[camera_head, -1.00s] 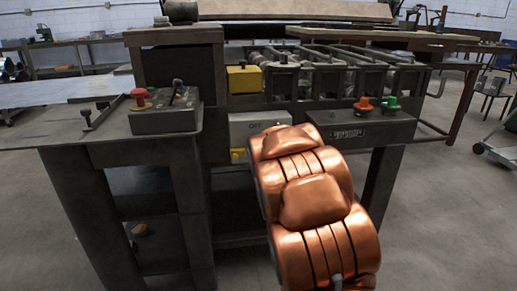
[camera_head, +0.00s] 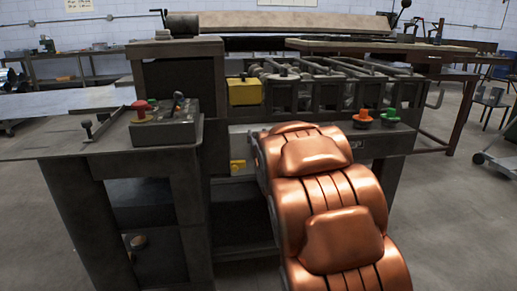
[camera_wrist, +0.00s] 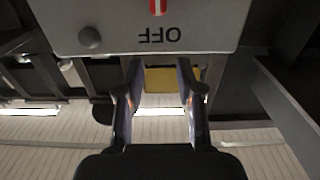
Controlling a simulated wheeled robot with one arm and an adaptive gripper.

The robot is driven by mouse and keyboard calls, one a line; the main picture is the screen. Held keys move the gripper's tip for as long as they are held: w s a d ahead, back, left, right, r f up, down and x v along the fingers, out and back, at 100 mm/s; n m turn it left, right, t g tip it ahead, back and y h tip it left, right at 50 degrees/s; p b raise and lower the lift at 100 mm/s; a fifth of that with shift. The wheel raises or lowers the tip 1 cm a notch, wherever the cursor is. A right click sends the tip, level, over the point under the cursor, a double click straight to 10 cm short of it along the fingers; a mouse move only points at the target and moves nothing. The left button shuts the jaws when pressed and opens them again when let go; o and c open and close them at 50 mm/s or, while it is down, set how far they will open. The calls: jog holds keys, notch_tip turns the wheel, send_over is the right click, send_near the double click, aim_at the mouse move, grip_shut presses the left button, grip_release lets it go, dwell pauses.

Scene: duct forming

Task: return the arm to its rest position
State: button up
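My copper-coloured arm (camera_head: 325,200) rises in front of the machine in the head view, and its far end is hidden behind its own links. In the wrist view my gripper (camera_wrist: 160,75) shows two dark fingers, spread apart with nothing between them. A grey panel marked OFF (camera_wrist: 150,25), upside down in that view, lies just beyond the fingertips, with a red-and-white switch (camera_wrist: 158,6) on it. In the head view my arm hides that panel.
The dark machine (camera_head: 190,165) fills the middle. It carries a control box with a red button (camera_head: 141,110), a yellow box (camera_head: 244,91), an orange knob (camera_head: 362,119) and a green knob (camera_head: 390,118). Open floor (camera_head: 455,215) lies to the right.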

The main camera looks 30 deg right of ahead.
jog(key=shift+r, duration=0.6)
jog(key=shift+s+a+r+p, duration=0.1)
jog(key=shift+a+r+p, duration=0.15)
jog(key=shift+p, duration=0.2)
jog(key=s+a+r+n+g+y+p, duration=0.1)
jog(key=s+a+r+g+y+p, duration=0.15)
jog(key=s+a+g+p, duration=0.5)
jog(key=s+a+r+n+g+y+p, duration=0.1)
jog(key=s+a+r+g+y+p, duration=0.15)
jog(key=s+a+p, duration=0.95)
jog(key=s+a+r+g+p, duration=0.2)
jog(key=s+p, duration=0.1)
jog(key=s, duration=0.6)
jog(key=s+a+r+n+g+y+p, duration=0.1)
jog(key=s+a+r+g+p, duration=0.2)
jog(key=s, duration=0.6)
jog(key=s+a+r+n+g+y+p, duration=0.1)
jog(key=s+a+r+g+p, duration=0.1)
jog(key=s, duration=0.7)
jog(key=a+g+p, duration=0.1)
jog(key=p, duration=0.1)
jog(key=shift+s+r+p, duration=0.25)
jog(key=shift+s+p, duration=0.1)
jog(key=shift+p, duration=0.05)
